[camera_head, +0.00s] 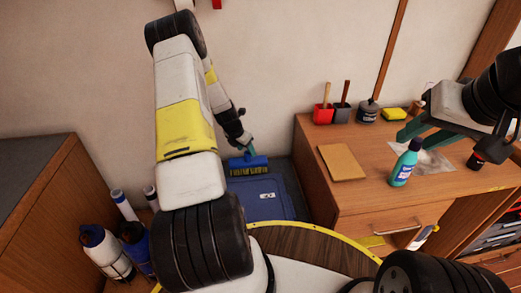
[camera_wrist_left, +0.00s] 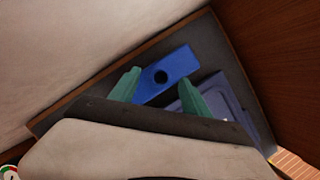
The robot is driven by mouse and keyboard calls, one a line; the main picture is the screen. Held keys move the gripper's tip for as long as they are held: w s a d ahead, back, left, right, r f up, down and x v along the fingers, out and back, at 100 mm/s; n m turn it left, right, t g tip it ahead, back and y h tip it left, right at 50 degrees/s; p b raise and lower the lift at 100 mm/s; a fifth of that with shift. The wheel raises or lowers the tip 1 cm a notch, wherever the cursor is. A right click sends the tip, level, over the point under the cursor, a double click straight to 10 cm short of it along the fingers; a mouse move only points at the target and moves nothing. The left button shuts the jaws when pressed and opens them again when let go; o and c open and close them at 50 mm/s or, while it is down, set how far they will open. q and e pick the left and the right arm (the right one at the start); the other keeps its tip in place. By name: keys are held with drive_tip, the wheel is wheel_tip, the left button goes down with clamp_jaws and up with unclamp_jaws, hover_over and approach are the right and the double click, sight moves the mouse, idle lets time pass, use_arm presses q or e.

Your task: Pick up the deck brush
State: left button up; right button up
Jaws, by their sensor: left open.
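The deck brush (camera_head: 248,161) has a blue block with yellowish bristles and sits low by the wall, at the back of a blue lidded box. In the left wrist view its blue top (camera_wrist_left: 178,65) shows a dark round hole. My left gripper (camera_head: 245,146) is open just above the brush. In the left wrist view its green fingers (camera_wrist_left: 160,90) stand apart, with the brush block beyond and partly between them; contact cannot be told. My right gripper (camera_head: 445,133) hangs over the desk, its green fingers apart, with nothing seen held.
The blue box (camera_head: 262,200) stands in a gap between a wooden cabinet (camera_head: 35,185) and the desk (camera_head: 375,190). A teal bottle (camera_head: 402,168) stands near my right gripper. Several bottles (camera_head: 103,245) stand at the lower left. The wall is close behind the brush.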

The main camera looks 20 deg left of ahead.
sight(247, 153)
use_arm(q)
drive_tip(key=x, duration=0.3)
drive_tip(key=shift+f, duration=0.3)
clamp_jaws()
drive_tip(key=shift+r, duration=0.1)
idle(1.1)
